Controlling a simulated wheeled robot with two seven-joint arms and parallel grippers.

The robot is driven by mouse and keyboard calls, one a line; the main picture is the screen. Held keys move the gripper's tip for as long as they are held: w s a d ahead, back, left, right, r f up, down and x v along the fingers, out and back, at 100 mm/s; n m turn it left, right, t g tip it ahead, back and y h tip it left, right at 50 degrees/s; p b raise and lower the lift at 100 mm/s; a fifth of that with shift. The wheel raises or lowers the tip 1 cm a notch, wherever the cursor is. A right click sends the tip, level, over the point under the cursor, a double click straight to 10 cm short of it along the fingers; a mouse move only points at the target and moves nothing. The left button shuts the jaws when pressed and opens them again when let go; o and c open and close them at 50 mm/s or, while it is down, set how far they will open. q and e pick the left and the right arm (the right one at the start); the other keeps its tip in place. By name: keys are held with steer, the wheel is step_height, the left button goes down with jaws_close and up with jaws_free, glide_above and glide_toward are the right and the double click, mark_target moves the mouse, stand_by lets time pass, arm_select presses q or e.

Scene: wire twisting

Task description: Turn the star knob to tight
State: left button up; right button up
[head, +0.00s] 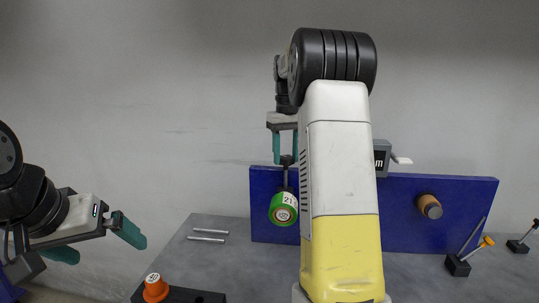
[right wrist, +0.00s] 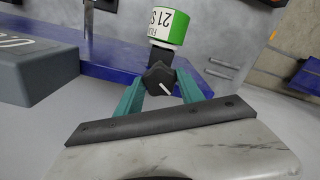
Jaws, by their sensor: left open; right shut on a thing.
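In the head view, my right gripper (head: 285,150) points down from above and is shut on the dark knob (head: 287,161). I cannot read any tight mark. My left gripper (head: 100,243) is open and empty at the left, away from the panel.
A blue panel (head: 460,206) stands on the grey table (head: 250,275). It carries a grey box (head: 382,155) and a brown round knob (head: 429,206). An orange knob (head: 155,288) is at the front left. Two metal rods (head: 207,235) lie behind it. Small levers (head: 458,265) stand at right. My right arm hides the panel's middle.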

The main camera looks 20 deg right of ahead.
mark_target(286, 157)
steer(key=m, duration=1)
steer(key=shift+m, duration=0.4)
stand_by(0.4)
steer(key=o, duration=1.4)
step_height(286, 157, up, 8)
steer(key=shift+f, duration=0.1)
